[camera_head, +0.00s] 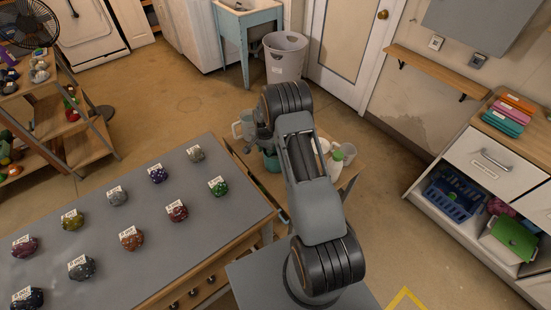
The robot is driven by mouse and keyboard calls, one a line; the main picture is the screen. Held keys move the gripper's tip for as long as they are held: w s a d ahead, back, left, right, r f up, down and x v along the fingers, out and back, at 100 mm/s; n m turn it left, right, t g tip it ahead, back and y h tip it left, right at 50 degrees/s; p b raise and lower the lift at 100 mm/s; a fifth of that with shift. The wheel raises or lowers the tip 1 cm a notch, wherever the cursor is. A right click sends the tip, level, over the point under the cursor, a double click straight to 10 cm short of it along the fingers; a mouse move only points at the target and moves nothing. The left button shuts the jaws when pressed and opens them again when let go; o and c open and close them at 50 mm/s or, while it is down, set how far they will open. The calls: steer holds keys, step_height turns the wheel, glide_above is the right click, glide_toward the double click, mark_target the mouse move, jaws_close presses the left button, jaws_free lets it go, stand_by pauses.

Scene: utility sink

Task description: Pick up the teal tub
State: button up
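A teal tub (272,163) shows in part on the small wooden table (349,176), just left of my arm. My arm hides much of it. The end of my arm with my gripper (264,142) is over or right beside the tub. The fingers are small and dark here, and I cannot tell whether they are open or touch the tub.
A pale pitcher (243,125) stands close left of my gripper. A white bottle (337,158) and a white cup (348,151) stand right of my arm. A grey-topped bench (140,220) with several labelled rocks is at left. Open floor lies to the right.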

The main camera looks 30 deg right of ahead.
steer(key=shift+c, duration=0.4)
jaws_close()
steer(key=shift+r, duration=0.1)
